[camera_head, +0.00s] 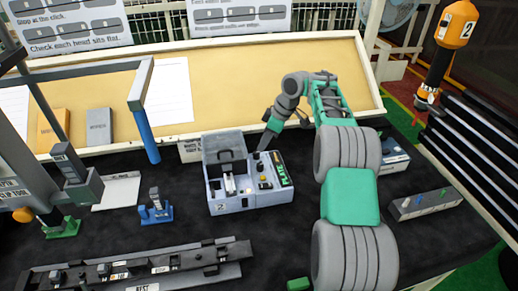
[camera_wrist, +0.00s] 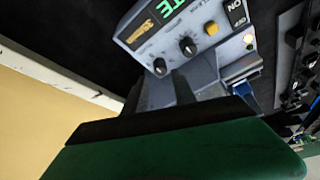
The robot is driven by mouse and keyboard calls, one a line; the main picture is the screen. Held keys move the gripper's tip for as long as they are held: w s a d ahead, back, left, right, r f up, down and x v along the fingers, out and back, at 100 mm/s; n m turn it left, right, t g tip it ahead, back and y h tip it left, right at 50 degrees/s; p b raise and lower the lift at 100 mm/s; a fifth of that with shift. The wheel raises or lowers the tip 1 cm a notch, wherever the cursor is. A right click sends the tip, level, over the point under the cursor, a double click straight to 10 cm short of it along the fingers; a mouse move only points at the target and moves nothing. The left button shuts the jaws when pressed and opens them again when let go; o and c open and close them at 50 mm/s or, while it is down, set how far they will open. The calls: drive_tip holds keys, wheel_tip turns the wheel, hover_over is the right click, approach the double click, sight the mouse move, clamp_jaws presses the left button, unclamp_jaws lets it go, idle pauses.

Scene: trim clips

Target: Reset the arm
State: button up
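My arm reaches over the right half of the dark worktable in the head view and bends down to the left. My gripper (camera_head: 268,138) points down just behind a grey bench device (camera_head: 235,203) marked 2, close to its back edge. I cannot tell whether it touches the device. In the wrist view my green and black gripper body fills the bottom, and a dark finger (camera_wrist: 182,88) stands in front of the device's panel (camera_wrist: 165,40). I see no object held. The gap between the fingertips is not clear.
A grey post frame (camera_head: 140,85) with a blue leg stands at left. A small blue fixture (camera_head: 155,210) and a long black rail (camera_head: 150,268) lie nearer. A grey block (camera_head: 425,204) is at right. The tan board's pale rim (camera_head: 110,151) runs behind.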

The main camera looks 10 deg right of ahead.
drive_tip(key=shift+v, duration=1.2)
drive_tip(key=s+a+r+m+t+h, duration=0.2)
drive_tip(key=s+a+r+m, duration=0.4)
drive_tip(key=s+r, duration=0.5)
drive_tip(key=s+d+f+m+h, duration=0.1)
drive_tip(key=s+f+m, duration=0.2)
drive_tip(key=s, duration=0.7)
drive_tip(key=s+d+f+m+h, duration=0.1)
drive_tip(key=s+f+m, duration=0.2)
drive_tip(key=s, duration=0.7)
drive_tip(key=shift+s+d+f+m, duration=0.2)
drive_tip(key=shift+s+m, duration=0.1)
drive_tip(key=shift+s, duration=0.1)
